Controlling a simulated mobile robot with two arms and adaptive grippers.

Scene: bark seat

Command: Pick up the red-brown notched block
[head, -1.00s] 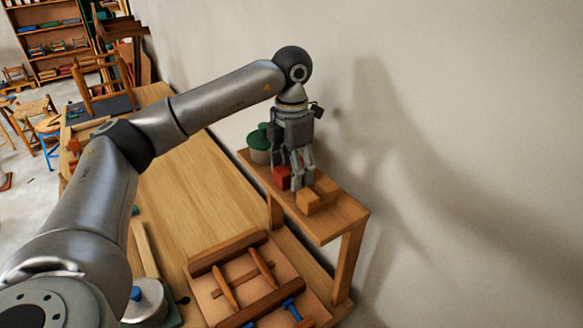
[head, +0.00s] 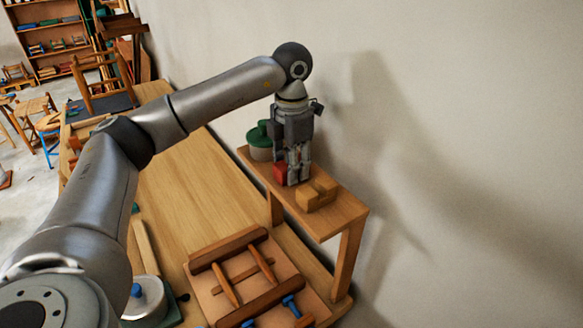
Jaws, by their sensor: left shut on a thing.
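The red-brown block (head: 280,173) sits on the small raised wooden shelf (head: 340,217), partly hidden behind my left gripper's fingers. Its notch cannot be made out. My left gripper (head: 292,182) points straight down over the shelf, its fingertips low at the block. It is shut on the red-brown block, with the block's red face showing at the left of the fingers. The block appears to be still at shelf level. My right gripper is not in view.
An orange-brown notched block (head: 316,194) stands close to the right of the fingers. A green-lidded pot (head: 260,141) stands just behind on the left. The wall is close behind the shelf. A wooden frame (head: 245,277) lies on the bench below.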

